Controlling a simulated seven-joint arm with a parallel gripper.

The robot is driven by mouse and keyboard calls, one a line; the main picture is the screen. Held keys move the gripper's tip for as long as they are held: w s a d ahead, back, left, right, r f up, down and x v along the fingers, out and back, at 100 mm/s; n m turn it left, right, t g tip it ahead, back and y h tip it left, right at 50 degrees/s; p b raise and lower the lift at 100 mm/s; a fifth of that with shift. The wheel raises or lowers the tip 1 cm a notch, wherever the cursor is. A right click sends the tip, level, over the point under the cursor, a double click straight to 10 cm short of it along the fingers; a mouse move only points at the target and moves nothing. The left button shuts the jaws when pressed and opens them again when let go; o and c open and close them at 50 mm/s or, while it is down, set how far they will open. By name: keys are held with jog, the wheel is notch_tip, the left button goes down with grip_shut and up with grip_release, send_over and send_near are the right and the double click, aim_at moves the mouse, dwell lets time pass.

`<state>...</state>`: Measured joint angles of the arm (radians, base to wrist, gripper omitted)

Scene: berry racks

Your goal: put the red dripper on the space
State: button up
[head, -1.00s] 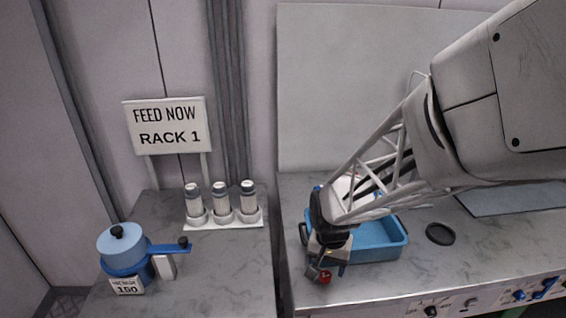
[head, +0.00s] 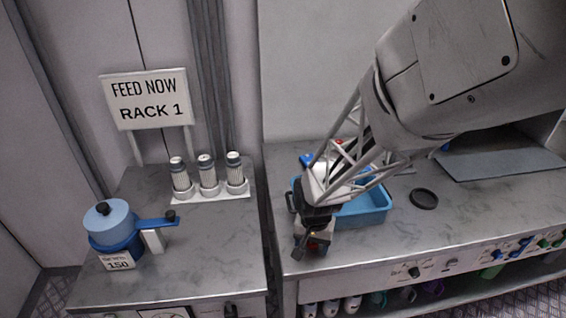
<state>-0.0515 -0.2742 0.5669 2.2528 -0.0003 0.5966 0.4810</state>
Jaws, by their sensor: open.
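My gripper (head: 308,250) points down over the front left of the right-hand counter, in front of a blue tray (head: 372,206). Its jaws are open. A small red piece (head: 317,245) shows at the jaws, mostly covered by them; I cannot tell if it is the dripper or touches them. Another small red spot (head: 339,142) shows behind my arm near the tray's back; its shape is hidden. I cannot tell which place is the space.
A dark ring (head: 423,199) lies right of the tray. On the left counter stand a blue pot (head: 109,222) labelled 150, several white-and-grey cylinders (head: 207,174) in a holder, and a RACK 1 sign (head: 147,100). A gap separates the counters. Knobs (head: 414,272) line the right counter's front.

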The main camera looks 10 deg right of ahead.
aim_at(313, 246)
jog(key=shift+f, duration=0.1)
dwell(0.5)
jog(key=c, duration=1)
jog(key=shift+c, duration=0.2)
jog(key=shift+r, duration=0.65)
jog(key=shift+s+r, duration=0.2)
jog(key=shift+r, duration=0.4)
jog(key=shift+s+r, duration=0.2)
jog(key=shift+r, duration=0.35)
jog(key=s+r, duration=0.1)
jog(key=s, duration=1.4)
jog(key=shift+d+r, duration=0.2)
jog(key=shift+d, duration=0.2)
jog(key=shift+s, duration=0.1)
